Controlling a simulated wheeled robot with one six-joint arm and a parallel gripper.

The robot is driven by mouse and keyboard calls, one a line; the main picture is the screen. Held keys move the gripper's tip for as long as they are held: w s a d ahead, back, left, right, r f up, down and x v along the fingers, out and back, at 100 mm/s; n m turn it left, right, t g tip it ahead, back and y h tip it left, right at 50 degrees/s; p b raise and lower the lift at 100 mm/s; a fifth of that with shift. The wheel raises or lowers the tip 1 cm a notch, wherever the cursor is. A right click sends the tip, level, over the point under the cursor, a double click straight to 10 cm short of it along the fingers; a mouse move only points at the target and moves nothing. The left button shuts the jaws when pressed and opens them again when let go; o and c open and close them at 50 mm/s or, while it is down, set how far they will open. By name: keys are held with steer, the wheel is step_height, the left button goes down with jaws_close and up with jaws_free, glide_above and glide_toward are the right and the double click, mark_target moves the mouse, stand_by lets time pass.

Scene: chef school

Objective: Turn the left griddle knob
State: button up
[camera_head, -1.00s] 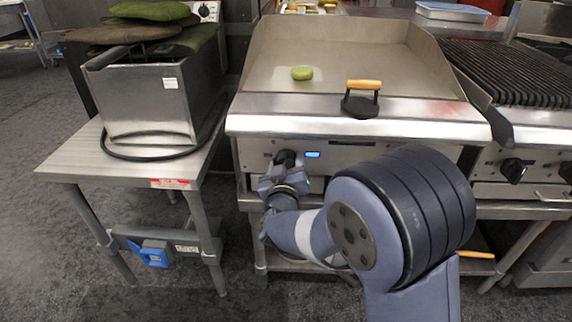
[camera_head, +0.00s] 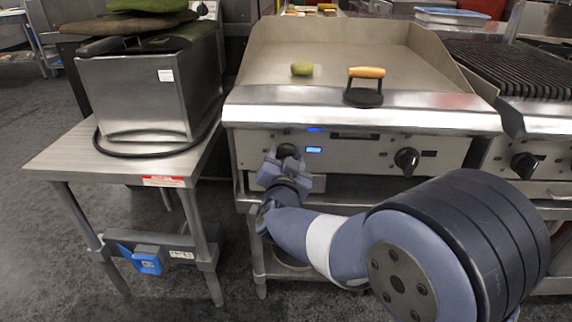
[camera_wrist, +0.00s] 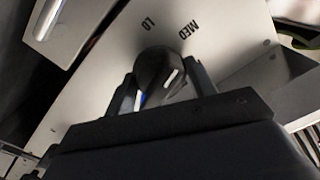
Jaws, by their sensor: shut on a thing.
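The griddle (camera_head: 350,68) stands in the middle of the head view, with a steel control panel (camera_head: 350,152) below its front edge. Its left knob (camera_head: 287,151) is black and partly hidden by my gripper (camera_head: 283,160). In the wrist view, my gripper (camera_wrist: 162,85) has a finger on each side of the black left knob (camera_wrist: 158,72) and is shut on it. The words LO and MED show on the panel above the knob. The right griddle knob (camera_head: 406,160) is black and apart from my gripper. A blue-lit display (camera_head: 313,150) is beside the left knob.
A green round item (camera_head: 302,69) and a press with a wooden handle (camera_head: 365,88) rest on the griddle. A steel table (camera_head: 75,160) with a fryer-like box (camera_head: 135,100) stands at left. A ribbed grill (camera_head: 510,68) is at right.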

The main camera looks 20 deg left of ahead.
steer(key=shift+d+f+m+b, duration=0.15)
steer(key=shift+m+b, duration=0.25)
steer(key=shift+m, duration=0.4)
steer(key=o, duration=0.7)
steer(key=shift+s, duration=0.1)
steer(key=p+v, duration=0.2)
steer(key=v, duration=0.8)
steer(key=shift+s+p, duration=0.3)
steer(key=shift+s, duration=0.05)
steer(key=b+x, duration=0.2)
steer(key=x, duration=0.9)
steer(key=shift+b, duration=0.35)
